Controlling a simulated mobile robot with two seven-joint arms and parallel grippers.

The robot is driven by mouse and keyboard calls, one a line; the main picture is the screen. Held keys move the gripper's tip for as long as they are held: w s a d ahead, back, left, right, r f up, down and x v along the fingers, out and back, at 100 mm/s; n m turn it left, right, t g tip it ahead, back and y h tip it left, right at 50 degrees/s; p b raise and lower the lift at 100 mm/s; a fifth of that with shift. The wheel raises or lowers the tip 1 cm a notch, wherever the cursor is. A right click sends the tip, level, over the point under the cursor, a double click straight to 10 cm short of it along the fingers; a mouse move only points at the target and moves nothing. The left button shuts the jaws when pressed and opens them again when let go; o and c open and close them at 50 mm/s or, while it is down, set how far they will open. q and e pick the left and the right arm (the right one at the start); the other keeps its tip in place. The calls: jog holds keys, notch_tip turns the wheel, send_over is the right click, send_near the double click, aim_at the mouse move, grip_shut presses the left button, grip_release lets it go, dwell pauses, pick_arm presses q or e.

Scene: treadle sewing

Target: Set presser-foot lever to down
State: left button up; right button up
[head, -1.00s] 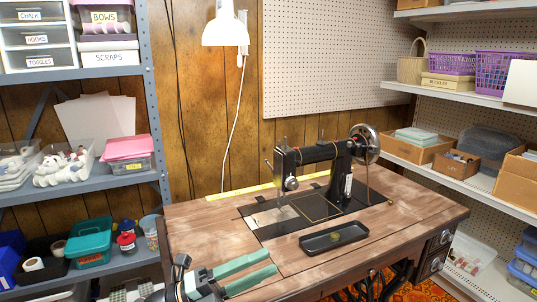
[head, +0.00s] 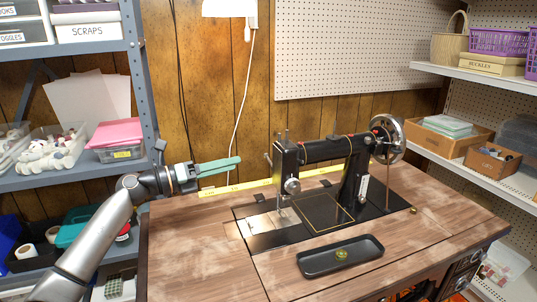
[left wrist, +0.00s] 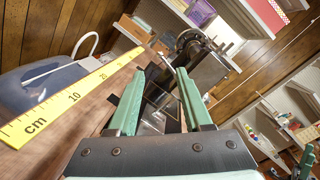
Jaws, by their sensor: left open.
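The black sewing machine (head: 322,151) stands on the wooden table. A thin lever (head: 268,160) sticks out at the left of its head, probably the presser-foot lever; its exact setting is too small to tell. The needle and foot area (head: 283,203) is below the head. My left gripper (head: 240,161) is open and empty, with green fingers pointing right, left of the head and apart from the lever. In the left wrist view the open fingers (left wrist: 160,72) frame the dark machine (left wrist: 198,72), with nothing between them.
A yellow ruler (head: 235,186) lies along the table's back edge, below my left gripper. A black tray (head: 340,257) with a small greenish item stands in front of the machine. The handwheel (head: 388,140) is at the right. The table's left part (head: 190,240) is clear.

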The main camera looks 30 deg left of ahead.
aim_at(266, 156)
pick_arm(q)
jog(key=b+x, duration=0.1)
jog(key=x, duration=1)
grip_shut()
dwell(0.4)
